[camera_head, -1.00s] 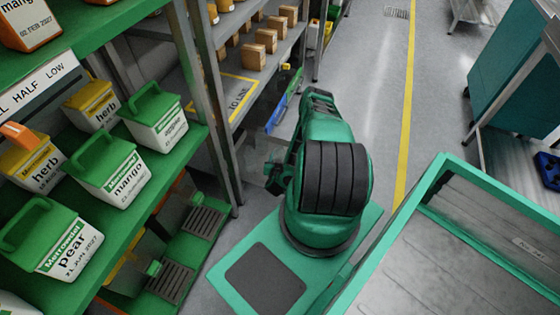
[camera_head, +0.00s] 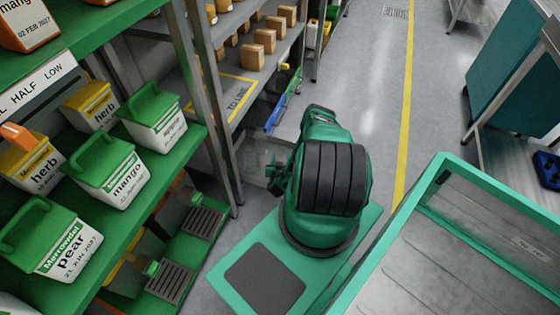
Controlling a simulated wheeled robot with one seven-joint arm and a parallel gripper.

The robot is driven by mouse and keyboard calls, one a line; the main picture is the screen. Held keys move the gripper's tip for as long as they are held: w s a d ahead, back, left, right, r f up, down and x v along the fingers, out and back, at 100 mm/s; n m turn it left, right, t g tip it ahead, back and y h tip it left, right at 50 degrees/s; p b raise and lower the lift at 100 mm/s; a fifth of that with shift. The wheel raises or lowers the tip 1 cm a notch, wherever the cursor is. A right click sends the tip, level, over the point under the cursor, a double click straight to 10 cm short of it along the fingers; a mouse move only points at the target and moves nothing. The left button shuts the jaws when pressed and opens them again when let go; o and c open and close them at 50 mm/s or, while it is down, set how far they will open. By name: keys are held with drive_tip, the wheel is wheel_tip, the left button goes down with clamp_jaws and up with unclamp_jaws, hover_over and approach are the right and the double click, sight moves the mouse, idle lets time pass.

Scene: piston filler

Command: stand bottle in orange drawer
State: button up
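I cannot make out a bottle or an orange drawer for sure in the head view. My green arm with black bands stands in the middle and hides part of the lower shelving. The far end of the arm, with my gripper (camera_head: 275,177), shows as a small green and dark shape left of the bands, by the grey shelf post. Its fingers are too small and covered to read. A faint pale shape beside it is too unclear to name.
Green shelving at left holds labelled tubs, including mango (camera_head: 112,170) and pear (camera_head: 52,238). A grey shelf (camera_head: 205,88) behind carries brown boxes (camera_head: 265,40). A green-rimmed tray (camera_head: 440,262) is at lower right. Open floor (camera_head: 375,75) with a yellow line lies beyond.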

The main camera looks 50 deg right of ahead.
drive_tip(key=o, duration=1.1)
drive_tip(key=shift+c, duration=0.2)
drive_tip(key=v, duration=1.2)
drive_tip(key=shift+s+r, duration=0.1)
